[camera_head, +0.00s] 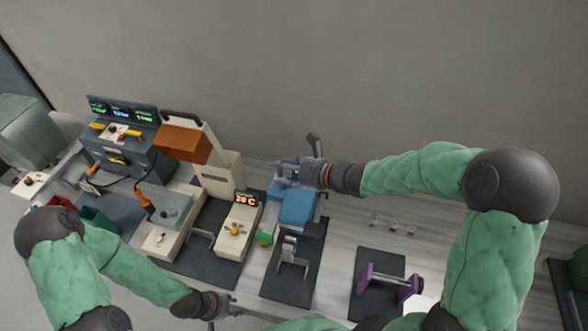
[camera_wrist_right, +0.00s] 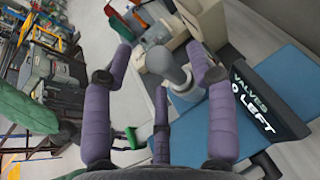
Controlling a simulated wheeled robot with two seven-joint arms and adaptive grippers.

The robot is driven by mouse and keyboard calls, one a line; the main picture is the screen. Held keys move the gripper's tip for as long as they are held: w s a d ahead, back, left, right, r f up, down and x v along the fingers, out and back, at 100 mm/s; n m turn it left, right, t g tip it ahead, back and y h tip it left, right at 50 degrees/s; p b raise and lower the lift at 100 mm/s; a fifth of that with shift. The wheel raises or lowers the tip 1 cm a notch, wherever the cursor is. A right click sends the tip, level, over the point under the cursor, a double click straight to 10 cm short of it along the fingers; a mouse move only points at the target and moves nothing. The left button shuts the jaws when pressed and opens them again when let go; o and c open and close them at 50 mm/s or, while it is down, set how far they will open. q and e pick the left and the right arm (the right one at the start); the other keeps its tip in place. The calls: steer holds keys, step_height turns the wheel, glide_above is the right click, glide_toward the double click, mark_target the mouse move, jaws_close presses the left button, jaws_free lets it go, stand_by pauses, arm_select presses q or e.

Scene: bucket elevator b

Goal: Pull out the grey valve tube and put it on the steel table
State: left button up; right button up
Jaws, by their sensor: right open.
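My right gripper (camera_head: 282,172) reaches in from the right above a blue machine (camera_head: 297,205) in the head view. In the right wrist view its purple fingers (camera_wrist_right: 160,54) are open and spread. A grey, round-topped tube-like piece (camera_wrist_right: 164,63), probably the valve tube, shows between the fingers with a pale base below it; I cannot tell if a finger touches it. A dark panel reading "VALVES 0 LEFT" (camera_wrist_right: 262,103) is beside it. My left gripper (camera_head: 228,306) is low in the head view, small and partly hidden. The long grey table (camera_head: 338,226) carries the machines.
A purple stand (camera_head: 390,282) sits on a dark mat at the right. Bare table lies between, with small fittings (camera_head: 392,224) on it.

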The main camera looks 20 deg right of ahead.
steer(key=shift+w+a+f, duration=0.25)
steer(key=shift+w, duration=0.1)
steer(key=shift+s, duration=0.1)
jaws_close()
steer(key=shift+r, duration=0.1)
steer(key=shift+r, duration=0.3)
steer(key=shift+r+p, duration=0.5)
steer(key=shift+p, duration=0.05)
steer(key=shift+r+p, duration=2)
steer(key=shift+r, duration=0.8)
steer(key=shift+r, duration=0.1)
